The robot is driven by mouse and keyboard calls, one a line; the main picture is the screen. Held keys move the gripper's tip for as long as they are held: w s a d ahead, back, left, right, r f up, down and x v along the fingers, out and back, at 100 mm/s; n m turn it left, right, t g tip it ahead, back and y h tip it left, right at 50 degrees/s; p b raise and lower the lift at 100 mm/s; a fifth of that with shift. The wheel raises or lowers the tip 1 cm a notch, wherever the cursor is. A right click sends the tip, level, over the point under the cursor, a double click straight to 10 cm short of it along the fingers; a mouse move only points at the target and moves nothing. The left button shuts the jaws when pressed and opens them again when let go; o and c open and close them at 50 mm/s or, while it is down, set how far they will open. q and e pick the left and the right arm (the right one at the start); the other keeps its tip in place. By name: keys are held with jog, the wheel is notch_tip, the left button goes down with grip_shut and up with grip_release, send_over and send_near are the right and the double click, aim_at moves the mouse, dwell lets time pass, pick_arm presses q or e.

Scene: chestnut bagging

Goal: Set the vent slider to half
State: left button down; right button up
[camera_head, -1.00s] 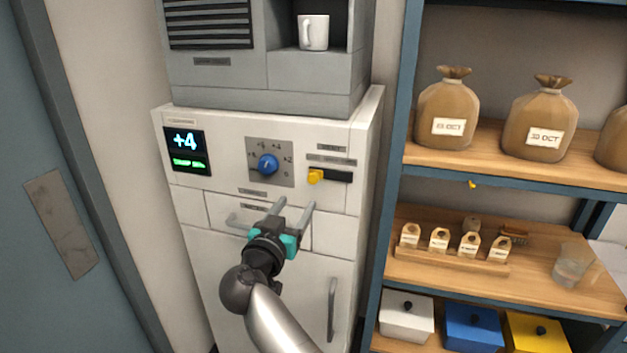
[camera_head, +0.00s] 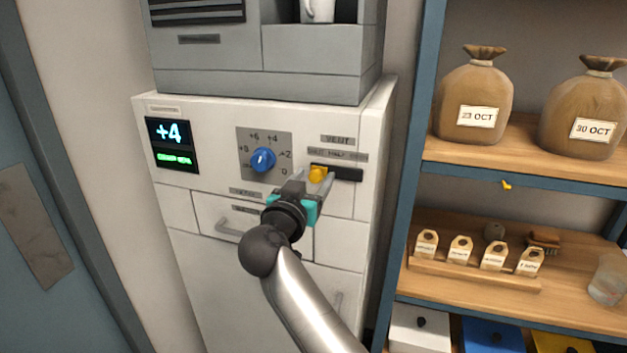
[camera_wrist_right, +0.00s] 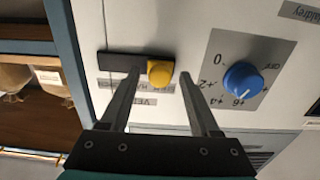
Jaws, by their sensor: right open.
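The yellow vent slider knob (camera_head: 317,174) sits at the left end of its dark slot (camera_head: 343,174) on the white cabinet front, below the VENT label (camera_head: 337,140). My right gripper (camera_head: 311,180) is open, with its fingers at the knob. In the right wrist view the knob (camera_wrist_right: 160,73) lies between the two spread fingertips of my gripper (camera_wrist_right: 160,74), with a gap visible on both sides. The slot (camera_wrist_right: 122,64) runs on to the left there. Whether any finger touches the knob cannot be told. My left gripper is not in view.
A blue dial (camera_head: 263,160) is left of the slider, and a display (camera_head: 173,145) reads +4. A drawer handle (camera_head: 236,230) is below. A wooden shelf unit (camera_head: 480,290) with sacks (camera_head: 474,98) and tags stands close on the right.

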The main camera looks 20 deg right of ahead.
grip_shut()
dwell(0.4)
dwell(0.9)
